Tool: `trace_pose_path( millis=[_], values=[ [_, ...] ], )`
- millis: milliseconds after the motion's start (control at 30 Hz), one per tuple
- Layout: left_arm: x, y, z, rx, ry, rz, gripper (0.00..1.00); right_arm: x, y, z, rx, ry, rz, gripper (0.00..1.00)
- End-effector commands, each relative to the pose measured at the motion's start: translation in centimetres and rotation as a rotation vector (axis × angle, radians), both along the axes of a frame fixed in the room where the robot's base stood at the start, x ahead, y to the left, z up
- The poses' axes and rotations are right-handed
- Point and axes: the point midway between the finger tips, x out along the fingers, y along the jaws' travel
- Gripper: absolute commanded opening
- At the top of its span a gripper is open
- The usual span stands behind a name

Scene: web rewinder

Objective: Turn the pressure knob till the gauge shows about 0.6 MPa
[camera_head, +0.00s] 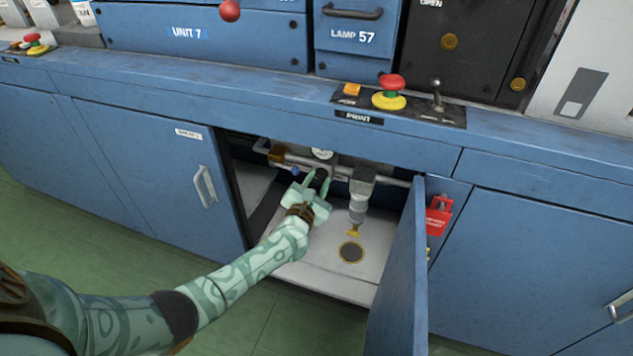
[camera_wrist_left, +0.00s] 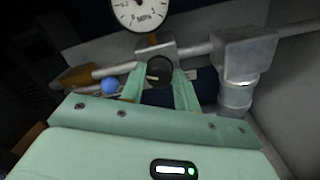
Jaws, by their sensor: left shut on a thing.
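The dark round pressure knob (camera_wrist_left: 160,71) sits on the pipework, between the pale green fingers of my left gripper (camera_wrist_left: 159,76) in the wrist view. The gripper is shut on it. In the head view my left gripper (camera_head: 312,178) reaches into the open cabinet, and the knob (camera_head: 320,176) shows partly between its fingers. The white round gauge (camera_head: 322,153) is just above the knob. In the wrist view the gauge (camera_wrist_left: 140,12) shows an MPa dial cut off at the top; I cannot read its needle exactly. My right gripper is out of view.
A metal filter unit (camera_head: 361,185) hangs to the right of the knob. A blue ball-tipped lever (camera_wrist_left: 109,86) is on the left. The open cabinet door (camera_head: 400,285) stands to the right of the opening. The counter (camera_head: 230,102) edge overhangs the cabinet.

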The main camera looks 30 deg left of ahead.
Motion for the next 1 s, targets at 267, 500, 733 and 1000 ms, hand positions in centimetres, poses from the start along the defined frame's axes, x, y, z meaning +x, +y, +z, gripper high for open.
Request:
trace_pose_path(
  millis=[267,500,733,1000],
  values=[
    [0.0,-0.2,0.0,0.253,0.068,-0.001,0.09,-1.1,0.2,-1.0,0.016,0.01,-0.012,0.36],
    [0.0,-0.2,-0.1,0.474,0.125,-0.001,0.09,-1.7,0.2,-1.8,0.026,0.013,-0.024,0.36],
    [0.0,-0.3,-0.2,0.685,0.18,-0.001,0.09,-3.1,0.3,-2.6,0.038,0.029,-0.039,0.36],
    [0.0,-0.4,-0.3,0.933,0.243,-0.003,0.09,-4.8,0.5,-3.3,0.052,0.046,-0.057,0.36]
  ],
)
